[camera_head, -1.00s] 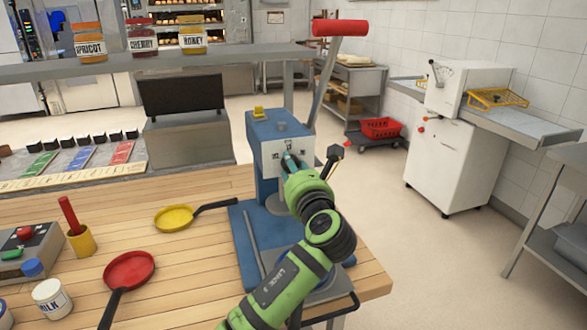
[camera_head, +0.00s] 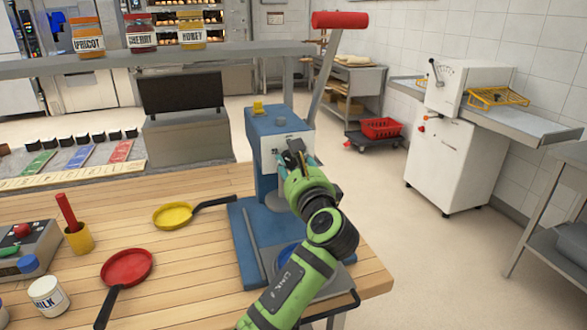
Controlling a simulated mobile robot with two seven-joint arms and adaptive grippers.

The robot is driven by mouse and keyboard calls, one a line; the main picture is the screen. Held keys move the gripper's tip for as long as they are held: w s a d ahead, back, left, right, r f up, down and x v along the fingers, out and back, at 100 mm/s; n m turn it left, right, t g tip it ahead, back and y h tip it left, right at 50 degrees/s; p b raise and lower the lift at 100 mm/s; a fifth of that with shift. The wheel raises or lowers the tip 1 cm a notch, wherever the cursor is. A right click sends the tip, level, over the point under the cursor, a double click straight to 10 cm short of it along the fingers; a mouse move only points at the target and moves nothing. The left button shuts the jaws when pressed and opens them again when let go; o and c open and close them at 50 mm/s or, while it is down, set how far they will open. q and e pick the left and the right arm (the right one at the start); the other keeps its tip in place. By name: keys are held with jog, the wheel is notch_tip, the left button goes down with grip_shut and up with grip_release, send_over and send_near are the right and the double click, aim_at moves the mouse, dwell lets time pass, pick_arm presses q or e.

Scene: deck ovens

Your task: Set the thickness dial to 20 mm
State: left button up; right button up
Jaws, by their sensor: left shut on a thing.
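A blue press (camera_head: 265,172) stands on the wooden counter, with a pale front panel (camera_head: 268,150) carrying small dark marks. The thickness dial is on this panel side but is hidden behind my gripper, so its setting cannot be read. My left gripper (camera_head: 294,156), on a green arm, is against the panel and shut on the dial. A long grey lever with a red handle (camera_head: 340,19) rises from the press's right side and leans right. My right gripper is not in view.
A yellow pan (camera_head: 173,216) and a red pan (camera_head: 127,267) lie left of the press. A red stick stands in a yellow cup (camera_head: 80,239). A milk jar (camera_head: 48,297) is at lower left. A shelf (camera_head: 100,64) with jars crosses the back.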

pick_arm(q)
jog(key=shift+r+n+b, duration=0.3)
jog(key=shift+r+n, duration=0.05)
jog(key=shift+n, duration=0.55)
jog(key=o, duration=1.2)
jog(key=shift+a, duration=0.1)
jog(key=shift+c, duration=0.2)
jog(key=shift+f, duration=0.1)
